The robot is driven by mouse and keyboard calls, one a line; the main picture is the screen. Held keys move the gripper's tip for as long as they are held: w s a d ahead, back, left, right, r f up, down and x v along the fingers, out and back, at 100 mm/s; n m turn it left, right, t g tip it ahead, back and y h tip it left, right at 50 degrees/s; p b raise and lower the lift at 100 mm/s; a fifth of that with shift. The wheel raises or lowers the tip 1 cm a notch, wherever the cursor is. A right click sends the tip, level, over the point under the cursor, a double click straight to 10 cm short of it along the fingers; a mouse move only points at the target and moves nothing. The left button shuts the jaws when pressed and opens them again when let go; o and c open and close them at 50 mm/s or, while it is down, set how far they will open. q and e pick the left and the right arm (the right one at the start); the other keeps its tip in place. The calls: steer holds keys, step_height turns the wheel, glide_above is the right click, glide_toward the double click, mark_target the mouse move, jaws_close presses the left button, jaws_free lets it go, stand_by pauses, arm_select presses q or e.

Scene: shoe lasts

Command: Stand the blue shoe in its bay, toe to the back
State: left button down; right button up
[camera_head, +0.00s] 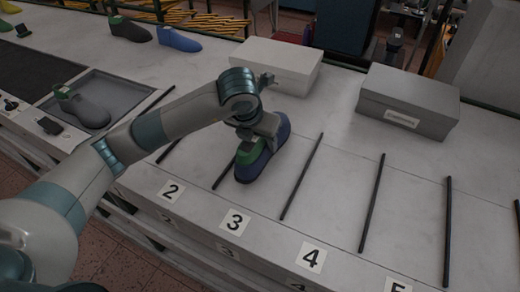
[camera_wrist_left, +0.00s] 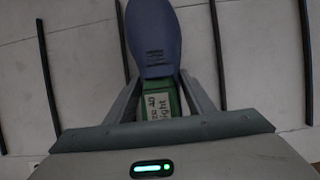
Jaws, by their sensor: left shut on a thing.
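The blue shoe (camera_head: 281,133), with a green top part (camera_head: 250,152), is between two dark rods behind the card marked 3 (camera_head: 235,222). Its blue toe end points to the back, and the green part is nearer the front. My left gripper (camera_head: 262,128) is shut on the green part from above. In the left wrist view the blue toe (camera_wrist_left: 154,40) reaches away beyond the fingers, and a label shows on the green part (camera_wrist_left: 160,104) between them. I cannot tell whether the sole touches the table. My right gripper is out of view.
Dark rods (camera_head: 302,176) divide the pale table into numbered bays; those to the right look empty. A white box (camera_head: 268,62) and a grey box (camera_head: 408,108) stand behind. A grey last (camera_head: 84,108) lies in a tray at left.

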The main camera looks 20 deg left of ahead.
mark_target(254, 139)
arm_select(q)
steer(key=shift+f+p, duration=0.85)
steer(key=shift+f, duration=1.05)
steer(key=c, duration=0.8)
jaws_free()
steer(key=shift+f, duration=0.1)
steer(key=shift+s, duration=0.1)
steer(key=shift+s+r, duration=0.1)
steer(key=shift+r, duration=0.4)
steer(key=b+v, duration=0.3)
steer(key=v, duration=0.8)
steer(key=shift+a, duration=0.1)
